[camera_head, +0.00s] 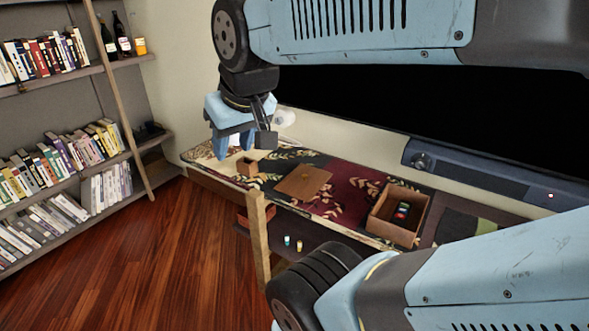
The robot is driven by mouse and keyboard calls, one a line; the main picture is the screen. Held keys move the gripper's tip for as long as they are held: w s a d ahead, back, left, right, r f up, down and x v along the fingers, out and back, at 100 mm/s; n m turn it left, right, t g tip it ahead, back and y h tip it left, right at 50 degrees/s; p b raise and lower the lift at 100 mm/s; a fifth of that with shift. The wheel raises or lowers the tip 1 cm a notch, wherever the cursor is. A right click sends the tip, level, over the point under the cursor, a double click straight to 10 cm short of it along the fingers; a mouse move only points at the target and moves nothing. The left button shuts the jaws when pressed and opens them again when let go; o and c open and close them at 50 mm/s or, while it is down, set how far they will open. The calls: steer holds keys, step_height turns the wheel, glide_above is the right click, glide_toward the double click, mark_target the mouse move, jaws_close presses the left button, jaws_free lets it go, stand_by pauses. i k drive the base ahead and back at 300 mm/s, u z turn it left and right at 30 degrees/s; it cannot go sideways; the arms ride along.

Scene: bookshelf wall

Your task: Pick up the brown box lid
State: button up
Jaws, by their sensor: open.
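The brown box lid (304,182) lies flat on the patterned cloth on the low bench, near its middle. It looks like a thin square board with a small raised part on top. My gripper (232,142) hangs from my arm above the bench's left part, pointing down. It is open and empty, up and to the left of the lid and apart from it. An open brown box (376,226) stands to the right of the lid with several small coloured things inside.
A small brown box (248,168) stands on the bench below my gripper. A dark screen (400,105) and a soundbar (470,172) are behind the bench. A wooden post (260,240) rises at its front. Bookshelves (70,150) fill the left. The wooden floor (150,260) is clear.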

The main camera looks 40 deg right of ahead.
mark_target(304, 182)
steer(key=z, duration=0.15)
steer(key=i, duration=0.55)
steer(key=z, duration=0.45)
steer(key=k, duration=0.9)
steer(key=z, duration=0.2)
steer(key=i, duration=0.9)
steer(key=u, duration=0.1)
